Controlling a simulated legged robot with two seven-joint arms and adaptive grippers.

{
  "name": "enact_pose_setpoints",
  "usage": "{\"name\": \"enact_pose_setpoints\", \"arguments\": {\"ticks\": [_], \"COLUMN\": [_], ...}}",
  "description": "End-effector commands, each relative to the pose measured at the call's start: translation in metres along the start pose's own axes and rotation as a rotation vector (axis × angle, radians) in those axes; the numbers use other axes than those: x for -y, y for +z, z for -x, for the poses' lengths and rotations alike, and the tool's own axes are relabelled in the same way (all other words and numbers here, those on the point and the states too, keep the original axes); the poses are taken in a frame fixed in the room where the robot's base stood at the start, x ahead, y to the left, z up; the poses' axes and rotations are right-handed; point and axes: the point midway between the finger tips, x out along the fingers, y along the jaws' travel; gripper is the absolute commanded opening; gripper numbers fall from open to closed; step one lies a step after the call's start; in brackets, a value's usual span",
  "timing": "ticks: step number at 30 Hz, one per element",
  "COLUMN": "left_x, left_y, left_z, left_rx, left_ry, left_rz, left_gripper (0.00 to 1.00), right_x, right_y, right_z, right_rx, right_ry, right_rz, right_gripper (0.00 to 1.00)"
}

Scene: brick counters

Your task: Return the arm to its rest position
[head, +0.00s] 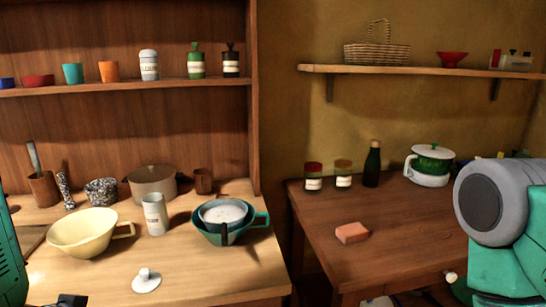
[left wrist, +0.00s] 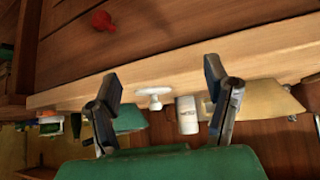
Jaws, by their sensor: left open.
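My left gripper (left wrist: 163,76) is open in the left wrist view, its two dark fingers spread wide with nothing between the tips. Beyond them are the light counter edge, a small white lid (left wrist: 155,92) and a white canister (left wrist: 187,115). A green part of my left arm (head: 10,255) shows at the left edge of the head view. A green and grey part of my right arm (head: 505,215) fills the lower right; its gripper is out of view.
The left counter holds a cream bowl (head: 82,232), the canister (head: 155,214), a green bowl (head: 260,219) and the white lid (head: 146,281). The right counter holds an orange block (head: 352,232), jars, a dark bottle (head: 372,165) and a lidded pot (head: 428,180). A gap separates the counters.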

Motion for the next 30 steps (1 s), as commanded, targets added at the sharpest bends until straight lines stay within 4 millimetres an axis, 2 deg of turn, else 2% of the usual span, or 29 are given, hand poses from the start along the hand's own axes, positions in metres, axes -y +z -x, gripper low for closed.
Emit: {"name": "enact_pose_setpoints", "arguments": {"ticks": [1,6,12,18,30], "left_x": [-0.005,-0.021,-0.035,-0.046,-0.052], "left_y": [0.035,0.145,0.238,0.309,0.344], "left_z": [-0.008,-0.017,-0.003,0.021,-0.047], "left_rx": [0.080,0.333,0.548,0.722,0.681], "left_ry": [-0.001,-0.009,-0.017,-0.024,-0.011], "left_rz": [0.001,0.014,0.025,0.032,-0.032], "left_gripper": [0.70,0.70,0.70,0.70,0.70], "right_x": [0.000,0.000,0.000,0.000,0.001], "right_y": [0.000,0.000,0.000,0.000,0.004], "right_z": [0.000,0.000,0.000,0.000,-0.078], "right_rx": [0.000,0.000,0.000,0.000,0.000], "right_ry": [0.000,0.000,0.000,0.000,0.000], "right_rz": [0.000,0.000,0.000,0.000,0.000], "right_gripper": [0.40,0.40,0.40,0.40,0.40]}}
